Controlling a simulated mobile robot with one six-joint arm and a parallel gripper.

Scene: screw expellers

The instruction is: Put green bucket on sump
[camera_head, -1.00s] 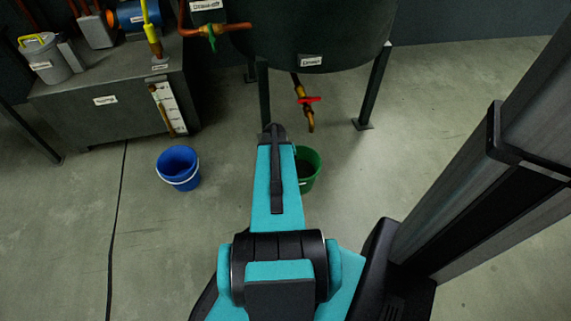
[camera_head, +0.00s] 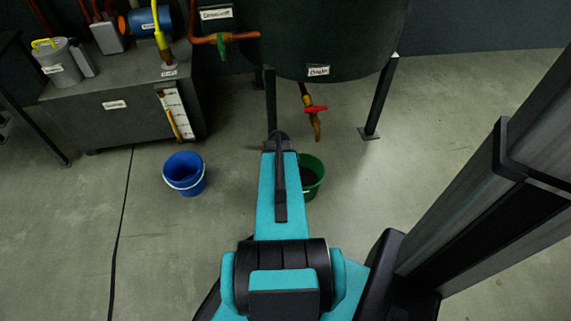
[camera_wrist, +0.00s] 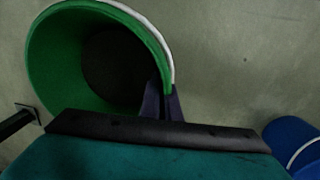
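The green bucket (camera_head: 313,178) is upright on or just above the floor, below and in front of the tank's drain tap; my arm hides its left side. In the wrist view, the open-topped bucket (camera_wrist: 45,62) has a dark inside and a white handle along its rim. My gripper (camera_wrist: 162,102) is at the bucket's near right rim, its two fingers close together with the rim between them. A dark grey box (camera_head: 75,128) at the left may be the sump; its labels are too small to read.
A blue bucket (camera_head: 184,176) stands on the floor left of my arm. The large dark tank (camera_head: 330,40) with its legs and red-handled drain tap (camera_head: 314,110) is behind the green bucket. A grey can (camera_head: 62,65), pump and pipes occupy the box top. A cable crosses the floor.

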